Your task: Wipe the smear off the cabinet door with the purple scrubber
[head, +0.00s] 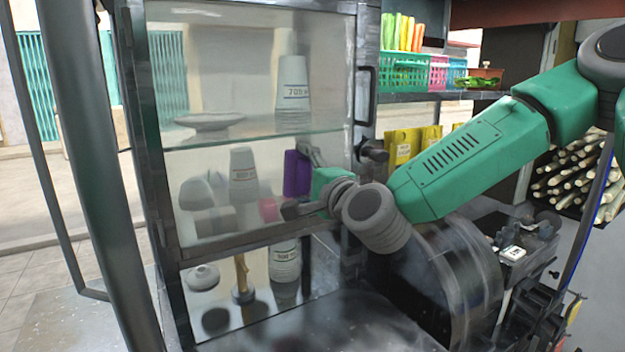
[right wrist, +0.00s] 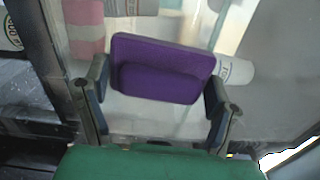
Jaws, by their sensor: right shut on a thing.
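The purple scrubber (right wrist: 160,75) is held between the two fingers of my right gripper (right wrist: 157,105) in the right wrist view. In the head view the scrubber (head: 296,173) is upright near the right side of the cabinet door's glass (head: 225,135), partly hidden by my right gripper (head: 308,178). It is at or very close to the glass; I cannot tell whether it touches. The door has a dark frame and a black handle (head: 365,95) at its right. I cannot make out a distinct smear; the glass looks hazy. My left gripper is not in view.
Behind the glass stand stacked cups (head: 292,85) and bowls on shelves. Green and pink baskets (head: 408,70) stand on a shelf at the right. A dark round machine part (head: 445,275) is below my right arm. A dark post (head: 85,150) stands left of the cabinet.

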